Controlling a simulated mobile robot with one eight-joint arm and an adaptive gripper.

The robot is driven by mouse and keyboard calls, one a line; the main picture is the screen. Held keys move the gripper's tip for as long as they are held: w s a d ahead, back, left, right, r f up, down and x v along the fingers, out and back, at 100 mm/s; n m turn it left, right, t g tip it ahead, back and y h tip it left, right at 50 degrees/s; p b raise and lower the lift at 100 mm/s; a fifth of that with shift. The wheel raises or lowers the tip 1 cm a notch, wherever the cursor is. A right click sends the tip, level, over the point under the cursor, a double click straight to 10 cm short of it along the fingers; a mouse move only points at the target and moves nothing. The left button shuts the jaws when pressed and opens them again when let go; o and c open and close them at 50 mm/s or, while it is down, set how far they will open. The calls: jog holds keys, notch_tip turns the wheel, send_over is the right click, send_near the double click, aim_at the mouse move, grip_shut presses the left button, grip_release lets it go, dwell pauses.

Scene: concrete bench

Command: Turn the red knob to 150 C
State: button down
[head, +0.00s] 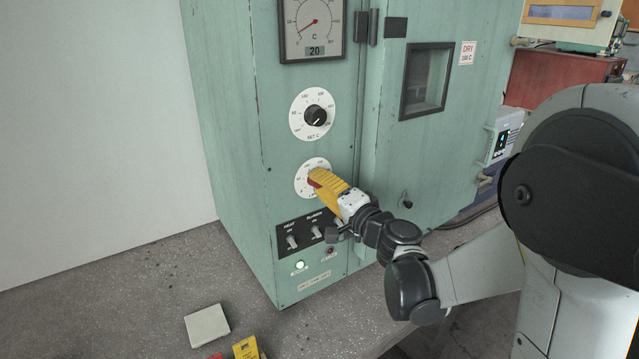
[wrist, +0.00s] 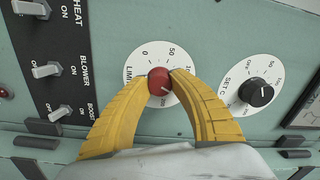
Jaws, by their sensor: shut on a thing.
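The red knob (wrist: 158,78) sits at the centre of a white dial marked LIMIT (wrist: 134,66), with 0 and 50 readable along its top edge in the wrist view. A pale pointer line on the knob points to the lower right there, but the number it meets is partly hidden by a finger. My gripper (wrist: 159,82) has its two yellow fingers shut on the knob, one on each side. In the head view my gripper (head: 315,179) reaches the lower dial (head: 301,178) from the right and covers much of it; a little red shows at the fingertips.
A black SET C knob (head: 316,116) is above the red one. The gauge (head: 313,25) shows 20. Toggle switches (head: 292,241) lie below, above a lit lamp (head: 300,265). The oven door with its window (head: 427,79) is at right. A pale block (head: 207,326) lies on the bench.

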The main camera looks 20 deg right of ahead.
jog(key=c, duration=1.1)
grip_release()
jog(key=v, duration=1.2)
jog(key=shift+f, duration=0.15)
